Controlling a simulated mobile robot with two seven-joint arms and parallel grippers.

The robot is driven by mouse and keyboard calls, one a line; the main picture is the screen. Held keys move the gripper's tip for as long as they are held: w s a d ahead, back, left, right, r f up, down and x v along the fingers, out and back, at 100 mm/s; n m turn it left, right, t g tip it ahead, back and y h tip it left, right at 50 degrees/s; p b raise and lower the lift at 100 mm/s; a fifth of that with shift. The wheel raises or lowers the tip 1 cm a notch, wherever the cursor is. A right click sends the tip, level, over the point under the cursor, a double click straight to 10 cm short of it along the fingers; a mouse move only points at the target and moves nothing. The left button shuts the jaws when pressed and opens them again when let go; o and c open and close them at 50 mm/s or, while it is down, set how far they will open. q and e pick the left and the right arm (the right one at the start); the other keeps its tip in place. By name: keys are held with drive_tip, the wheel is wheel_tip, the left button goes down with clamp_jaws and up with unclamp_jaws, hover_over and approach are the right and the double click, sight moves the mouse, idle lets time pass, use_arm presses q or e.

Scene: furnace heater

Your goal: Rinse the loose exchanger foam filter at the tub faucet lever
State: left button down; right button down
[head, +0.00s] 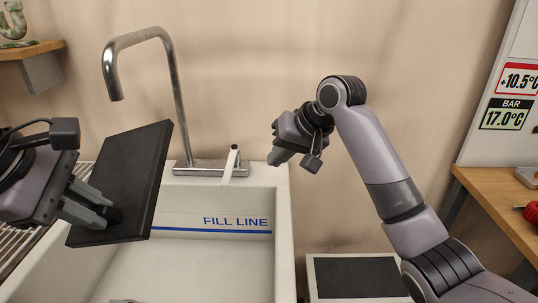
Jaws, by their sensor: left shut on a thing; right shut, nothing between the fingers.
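The foam filter (133,177) is a dark, flat rectangular panel, held tilted above the left part of the tub. My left gripper (112,214) is shut on its lower left part. The metal faucet (178,95) rises at the back of the tub, its spout end to the upper left of the filter. The faucet lever (230,165) is a pale upright handle on the right of the faucet base. My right gripper (276,155) is shut and empty, to the right of the lever and apart from it in the picture. No water shows at the spout.
The white tub (284,225) has a blue FILL LINE (235,222) on its inner back wall. A ribbed drainboard (22,245) lies at left. A white box with a dark top (355,277) stands right of the tub. A wooden bench (505,195) is at far right.

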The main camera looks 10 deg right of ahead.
idle(0.3)
use_arm(q)
drive_tip(key=shift+s+a+b, duration=0.4)
drive_tip(key=shift+s+a, duration=0.05)
drive_tip(key=shift+a, duration=0.05)
drive_tip(key=s+a+b, duration=0.3)
drive_tip(key=s+a, duration=0.1)
drive_tip(key=shift+s+a, duration=0.35)
drive_tip(key=shift+s, duration=0.05)
idle(1.1)
drive_tip(key=s+a+r, duration=0.3)
drive_tip(key=r, duration=0.1)
drive_tip(key=shift+s+a, duration=0.25)
drive_tip(key=shift+a, duration=0.05)
idle(0.9)
